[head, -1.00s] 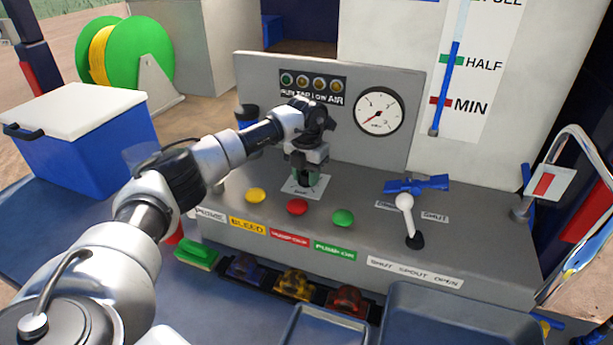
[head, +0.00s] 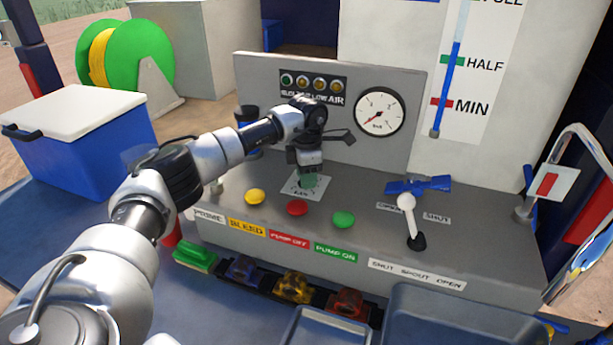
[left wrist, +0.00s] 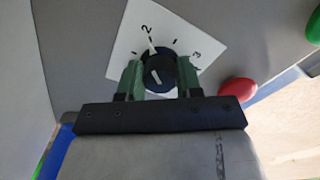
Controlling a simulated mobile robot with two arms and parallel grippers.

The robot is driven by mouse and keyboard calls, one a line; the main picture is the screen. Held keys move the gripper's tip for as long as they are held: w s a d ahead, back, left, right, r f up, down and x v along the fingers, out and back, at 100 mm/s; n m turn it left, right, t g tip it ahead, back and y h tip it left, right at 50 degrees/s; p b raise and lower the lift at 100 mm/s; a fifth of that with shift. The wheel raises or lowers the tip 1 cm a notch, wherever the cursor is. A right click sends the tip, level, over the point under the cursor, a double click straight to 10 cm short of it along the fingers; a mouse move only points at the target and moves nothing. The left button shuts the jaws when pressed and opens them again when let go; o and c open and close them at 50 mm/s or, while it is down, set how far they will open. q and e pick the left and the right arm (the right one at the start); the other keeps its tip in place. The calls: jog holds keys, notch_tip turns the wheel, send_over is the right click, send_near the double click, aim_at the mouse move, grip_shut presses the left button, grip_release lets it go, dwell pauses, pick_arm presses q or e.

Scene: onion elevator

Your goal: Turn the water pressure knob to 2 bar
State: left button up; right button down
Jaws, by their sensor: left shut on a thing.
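The pressure knob (left wrist: 157,68) is a dark round knob with a white pointer line, on a white dial plate (left wrist: 120,52) with tick marks and the figures 2 and 3. In the left wrist view its line points up and slightly left, roughly toward the 2. My left gripper (left wrist: 158,80) has its green fingers on both sides of the knob and is shut on it. In the head view the left gripper (head: 308,180) points down over the plate (head: 297,191) and hides the knob. The pressure gauge (head: 379,111) has a red needle pointing lower left. My right gripper is out of view.
Yellow (head: 255,196), red (head: 297,207) and green (head: 344,219) buttons sit in front of the plate. A white-knobbed spout lever (head: 407,203) and a blue valve handle (head: 418,185) are to the right. The upright panel (head: 258,75) stands close behind the gripper.

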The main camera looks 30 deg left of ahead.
pick_arm(q)
jog(key=shift+w+r+m, duration=0.1)
jog(key=shift+r+m, duration=0.1)
jog(key=shift+m, duration=0.1)
dwell(0.4)
jog(key=o, duration=0.7)
jog(key=shift+c, duration=0.2)
jog(key=shift+o, duration=1.3)
jog(key=shift+f, duration=0.1)
notch_tip(320, 180, up, 11)
jog(key=b, duration=0.2)
jog(key=shift+f, duration=0.1)
